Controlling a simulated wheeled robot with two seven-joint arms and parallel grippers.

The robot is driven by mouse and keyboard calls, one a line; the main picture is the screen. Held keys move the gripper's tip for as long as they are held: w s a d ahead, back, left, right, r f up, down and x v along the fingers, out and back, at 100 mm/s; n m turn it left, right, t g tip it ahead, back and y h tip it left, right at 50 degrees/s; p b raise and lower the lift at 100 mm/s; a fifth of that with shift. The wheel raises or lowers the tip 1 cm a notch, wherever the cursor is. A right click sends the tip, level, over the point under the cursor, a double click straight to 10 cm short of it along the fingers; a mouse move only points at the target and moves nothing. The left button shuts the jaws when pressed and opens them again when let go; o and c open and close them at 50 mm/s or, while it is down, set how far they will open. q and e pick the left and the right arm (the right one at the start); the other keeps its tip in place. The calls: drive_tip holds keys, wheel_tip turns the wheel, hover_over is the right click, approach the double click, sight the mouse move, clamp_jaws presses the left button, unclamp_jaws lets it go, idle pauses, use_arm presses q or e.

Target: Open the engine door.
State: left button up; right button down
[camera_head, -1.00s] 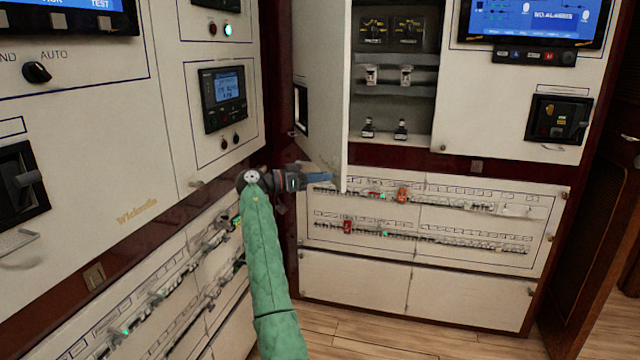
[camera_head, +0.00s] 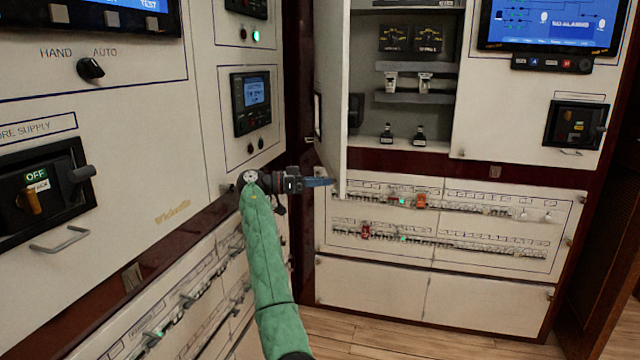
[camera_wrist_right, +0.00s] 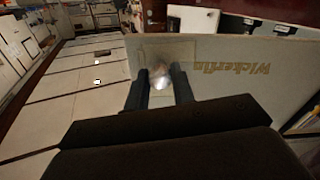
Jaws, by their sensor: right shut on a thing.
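The engine door appears to be the white cabinet door (camera_head: 331,75) in the middle of the head view. It stands open, swung out towards me, seen nearly edge-on. My right gripper (camera_head: 322,182) is at its lower free edge, coming from the left. In the right wrist view the fingers (camera_wrist_right: 160,82) are shut on a small shiny handle on a square plate (camera_wrist_right: 171,49). This is on a white panel (camera_wrist_right: 235,95) with upside-down lettering. The handle is mostly hidden between the fingers. My left gripper is not in view.
The open cabinet shows gauges (camera_head: 410,38) and switches on shelves (camera_head: 415,97). Breaker rows (camera_head: 440,228) lie below. A panel wall (camera_head: 140,150) with a projecting handle (camera_head: 60,241) stands close on the left. The wooden floor (camera_head: 400,338) in front is clear.

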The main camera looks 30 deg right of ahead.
sight(337, 165)
drive_tip(key=shift+r, duration=0.15)
drive_tip(key=c, duration=1.2)
unclamp_jaws()
drive_tip(key=shift+o, duration=0.2)
wheel_tip(337, 165, up, 4)
drive_tip(key=shift+w+r, duration=0.1)
drive_tip(key=shift+r, duration=0.05)
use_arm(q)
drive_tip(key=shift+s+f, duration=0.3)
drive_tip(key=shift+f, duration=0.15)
use_arm(e)
drive_tip(key=s+d+r, duration=0.6)
drive_tip(key=s, duration=0.4)
drive_tip(key=shift+r, duration=0.25)
drive_tip(key=shift+s, duration=0.1)
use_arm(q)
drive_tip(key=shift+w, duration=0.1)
use_arm(e)
drive_tip(key=shift+a, duration=0.15)
use_arm(q)
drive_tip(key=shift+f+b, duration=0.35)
drive_tip(key=shift+b, duration=0.05)
use_arm(e)
drive_tip(key=s+v, duration=0.1)
drive_tip(key=v, duration=0.7)
drive_tip(key=shift+a, duration=0.55)
